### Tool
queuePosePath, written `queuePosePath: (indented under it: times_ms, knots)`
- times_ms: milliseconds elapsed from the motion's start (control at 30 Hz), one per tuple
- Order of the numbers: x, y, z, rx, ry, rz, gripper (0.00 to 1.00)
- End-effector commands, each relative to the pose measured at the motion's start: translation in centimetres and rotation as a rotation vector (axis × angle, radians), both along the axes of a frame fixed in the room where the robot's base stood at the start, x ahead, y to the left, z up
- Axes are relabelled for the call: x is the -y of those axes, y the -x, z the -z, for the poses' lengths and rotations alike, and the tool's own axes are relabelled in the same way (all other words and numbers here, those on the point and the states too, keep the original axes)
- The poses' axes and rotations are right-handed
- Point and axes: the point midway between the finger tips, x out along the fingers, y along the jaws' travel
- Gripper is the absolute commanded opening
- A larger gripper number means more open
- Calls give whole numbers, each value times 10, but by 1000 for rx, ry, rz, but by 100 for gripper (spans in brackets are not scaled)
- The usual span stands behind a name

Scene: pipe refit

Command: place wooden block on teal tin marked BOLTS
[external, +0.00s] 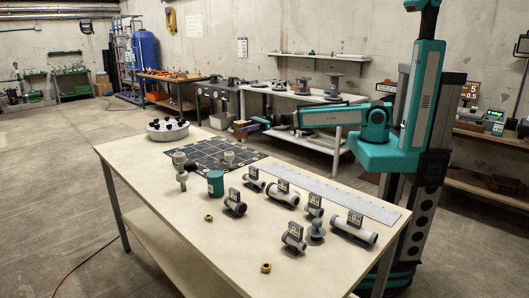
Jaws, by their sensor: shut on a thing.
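The teal tin (215,184) stands upright on the workbench, left of the pipe fittings and in front of the dark grid mat. Its marking is not readable from here. My gripper (250,122) is at the end of the arm, which reaches left from the column. It is shut on the wooden block (240,130), a small brown piece held in the air, well above the bench. In the picture the block is above and a little right of the tin, apart from it. The fingers are small here and partly merge with the block.
The bench (150,180) carries several grey pipe fittings (288,195) right of the tin, a fitting standing upright (180,170) just left of it, and brass nuts (265,267) near the front. A dark grid mat (205,155), a round grey dish (168,130) and a long metal plate (335,194) lie farther back.

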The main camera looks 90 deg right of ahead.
Motion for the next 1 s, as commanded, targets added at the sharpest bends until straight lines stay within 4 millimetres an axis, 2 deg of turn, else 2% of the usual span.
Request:
queuePosePath:
  times_ms: [167,267,667,1000]
  knots:
    - [-18,2,-3,0,0,-30,17]
    - [-37,2,-6,0,-1,-59,17]
    - [-144,16,-19,-1,-1,-221,17]
    - [-234,41,-30,-1,-1,-361,17]
